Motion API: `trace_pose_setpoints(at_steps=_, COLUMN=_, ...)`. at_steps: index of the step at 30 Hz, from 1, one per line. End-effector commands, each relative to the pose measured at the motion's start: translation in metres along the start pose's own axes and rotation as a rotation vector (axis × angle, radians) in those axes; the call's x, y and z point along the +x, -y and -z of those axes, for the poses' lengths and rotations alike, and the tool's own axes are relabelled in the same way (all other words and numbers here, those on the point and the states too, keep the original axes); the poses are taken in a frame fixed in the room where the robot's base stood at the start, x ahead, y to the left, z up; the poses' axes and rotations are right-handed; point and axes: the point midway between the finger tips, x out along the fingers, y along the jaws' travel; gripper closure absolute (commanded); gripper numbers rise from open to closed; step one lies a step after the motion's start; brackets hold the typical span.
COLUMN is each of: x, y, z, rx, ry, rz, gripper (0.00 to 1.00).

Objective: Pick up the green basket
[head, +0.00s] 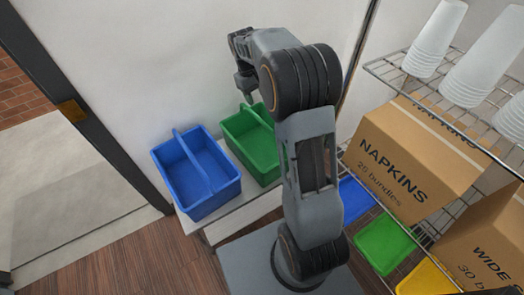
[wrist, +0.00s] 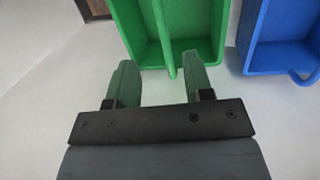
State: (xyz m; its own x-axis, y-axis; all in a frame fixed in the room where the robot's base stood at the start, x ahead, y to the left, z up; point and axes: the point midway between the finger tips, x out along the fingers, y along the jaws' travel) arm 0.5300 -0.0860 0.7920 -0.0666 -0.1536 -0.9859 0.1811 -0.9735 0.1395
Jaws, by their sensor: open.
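The green basket (head: 250,146) stands on a low white table against the wall, partly hidden behind my arm in the head view. It has two compartments and a middle divider with a handle. In the wrist view the green basket (wrist: 203,30) is at the top, beyond the fingertips. My gripper (wrist: 160,72) is open and empty, its two fingers apart on either side of the divider line. In the head view my gripper (head: 247,92) is above the back edge of the basket. I cannot tell whether a fingertip touches the basket.
A blue basket (head: 201,184) stands left of the green one on the white table (head: 206,221); it also shows in the wrist view (wrist: 272,59). A wire shelf at right holds a napkins box (head: 408,150), cups (head: 437,38) and coloured bins (head: 384,245). A doorway is at left.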

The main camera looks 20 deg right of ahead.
Motion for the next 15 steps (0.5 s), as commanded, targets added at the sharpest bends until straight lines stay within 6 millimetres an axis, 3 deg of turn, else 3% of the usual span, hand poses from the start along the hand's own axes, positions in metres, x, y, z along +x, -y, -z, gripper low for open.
trace_pose_setpoints(at_steps=3, x=0.027, y=-0.001, z=0.002, rx=-0.001, ry=0.009, rz=0.0, gripper=0.53)
trace_pose_setpoints(at_steps=9, x=0.061, y=-0.001, z=0.002, rx=-0.002, ry=0.008, rz=0.0, gripper=0.53)
trace_pose_setpoints(at_steps=15, x=0.08, y=-0.001, z=0.002, rx=-0.002, ry=0.005, rz=-0.001, gripper=0.53)
